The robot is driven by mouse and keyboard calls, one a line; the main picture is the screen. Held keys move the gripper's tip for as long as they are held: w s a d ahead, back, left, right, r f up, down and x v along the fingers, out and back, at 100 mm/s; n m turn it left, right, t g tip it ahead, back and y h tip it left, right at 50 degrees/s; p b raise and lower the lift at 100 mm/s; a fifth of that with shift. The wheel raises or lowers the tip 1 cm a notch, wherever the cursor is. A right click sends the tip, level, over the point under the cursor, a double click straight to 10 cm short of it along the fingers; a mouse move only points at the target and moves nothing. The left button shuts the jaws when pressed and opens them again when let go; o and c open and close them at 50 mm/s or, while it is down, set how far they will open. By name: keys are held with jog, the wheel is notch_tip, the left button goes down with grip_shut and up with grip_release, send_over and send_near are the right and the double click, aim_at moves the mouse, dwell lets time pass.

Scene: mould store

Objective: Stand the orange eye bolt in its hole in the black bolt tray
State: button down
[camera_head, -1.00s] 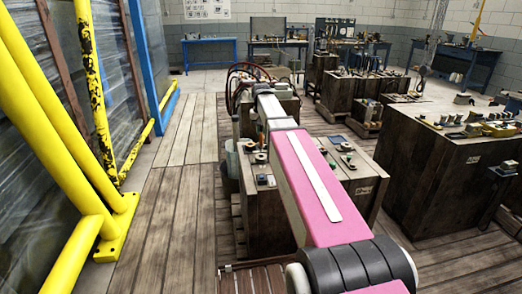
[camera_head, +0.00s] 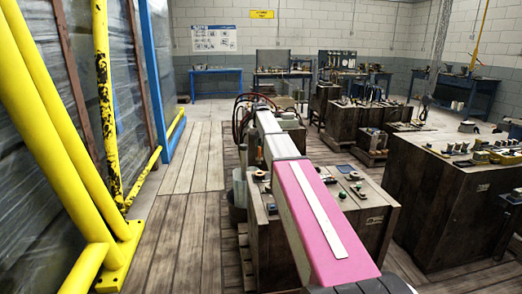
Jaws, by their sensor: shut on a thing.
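My arm, pink and white, reaches forward over a dark wooden crate (camera_head: 295,258) in the head view. My gripper is not visible; the arm's far end, with dark red hoses around it, hides that area. I cannot make out the orange eye bolt. I cannot pick out the black bolt tray either. Small parts stand on the crate's top on both sides of my arm, among them a small green part (camera_head: 362,187), too small to name surely.
A grey bucket (camera_head: 240,187) stands left of the crate. A larger crate (camera_head: 437,200) with several parts stands at right. Yellow posts (camera_head: 62,150) line the left. Plank floor (camera_head: 180,205) between posts and crate is clear. Blue benches (camera_head: 215,84) stand at the back.

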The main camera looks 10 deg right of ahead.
aim_at(260, 158)
jog(key=shift+f, duration=2.45)
jog(key=shift+f, duration=1.45)
dwell(0.4)
jog(key=c, duration=1)
grip_release()
